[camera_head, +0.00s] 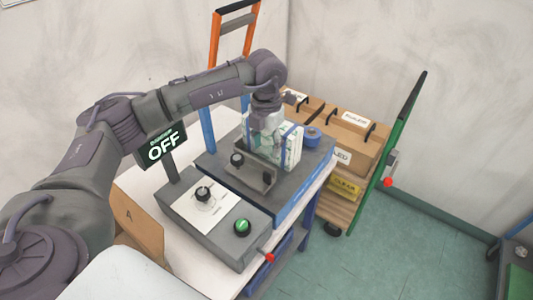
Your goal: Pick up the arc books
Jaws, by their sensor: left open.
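The arc books (292,148) look like a small upright white-and-green block, with blue upright strips beside or across it. They stand in the grey fixture (247,178) on the dark top of the bench machine. My left gripper (268,143) points down at the books from above, at their left part. It is open and hides part of them; I cannot tell whether its fingers touch them. My right gripper is not in view.
A grey control box (210,222) with a black knob and green button stands in front. An "OFF" sign (163,146) rises at its left. A blue round part (312,136) sits right of the books. A cart with cardboard boxes (352,135) stands behind right; green floor (400,240) is clear.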

